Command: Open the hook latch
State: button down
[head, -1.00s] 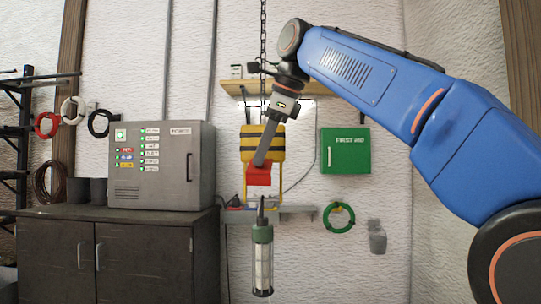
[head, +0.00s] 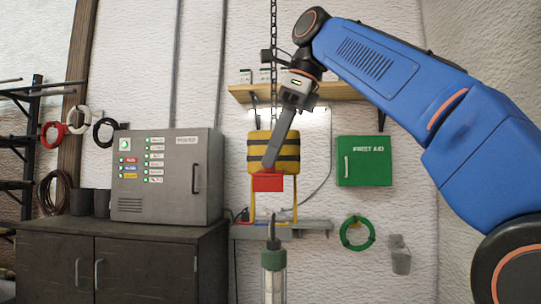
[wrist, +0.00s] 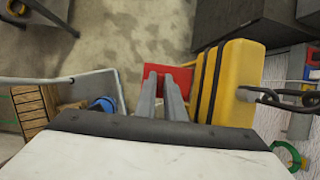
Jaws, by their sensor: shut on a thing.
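A yellow block with black stripes (head: 260,142) hangs on a dark chain (head: 273,45) in front of the back wall. A red piece (head: 268,184) is at its lower front, and yellow bars run down below it. My gripper (head: 268,167) reaches down from the upper right and is shut on the red piece. In the wrist view, the two grey fingers of my gripper (wrist: 162,80) meet the red piece (wrist: 153,70) beside the yellow block (wrist: 236,82). The fingers partly cover the red piece, so its exact shape is hidden.
A lamp with a green top (head: 273,262) hangs below the block. A grey control box (head: 205,180) stands on a dark cabinet (head: 130,268) at left. A wooden shelf (head: 335,92), a green first-aid box (head: 364,160) and a grey ledge (head: 315,228) are behind.

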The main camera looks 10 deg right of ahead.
dwell(0.4)
jog(key=c, duration=1.8)
grip_release()
jog(key=shift+w, duration=0.1)
jog(key=shift+c, duration=0.2)
jog(key=shift+f, duration=0.1)
